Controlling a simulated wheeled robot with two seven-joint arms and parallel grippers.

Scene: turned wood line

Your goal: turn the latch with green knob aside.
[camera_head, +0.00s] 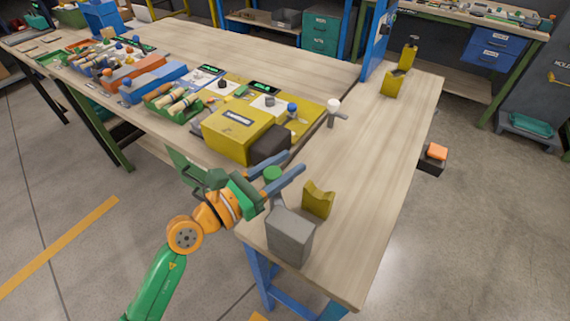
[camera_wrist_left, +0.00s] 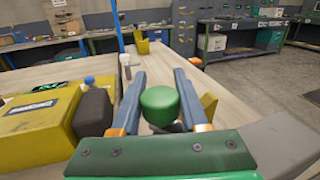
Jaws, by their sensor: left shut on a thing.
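The green knob (camera_head: 272,173) of the latch is a round cap near the front corner of the wooden bench. My left gripper (camera_head: 296,162) has its two blue-grey fingers on either side of the knob and is shut on it. In the left wrist view the knob (camera_wrist_left: 160,105) sits between the fingers (camera_wrist_left: 158,78), close to the palm. The latch's arm under the knob is mostly hidden by the gripper, so I cannot tell its angle. My right gripper is not in view.
A grey block (camera_head: 290,238) and a yellow notched block (camera_head: 318,200) stand right beside the gripper. A yellow box (camera_head: 236,132) with a dark end (camera_head: 271,147) is just behind it. A white-knobbed piece (camera_head: 333,106) stands farther back. The bench top (camera_head: 385,150) at right is clear.

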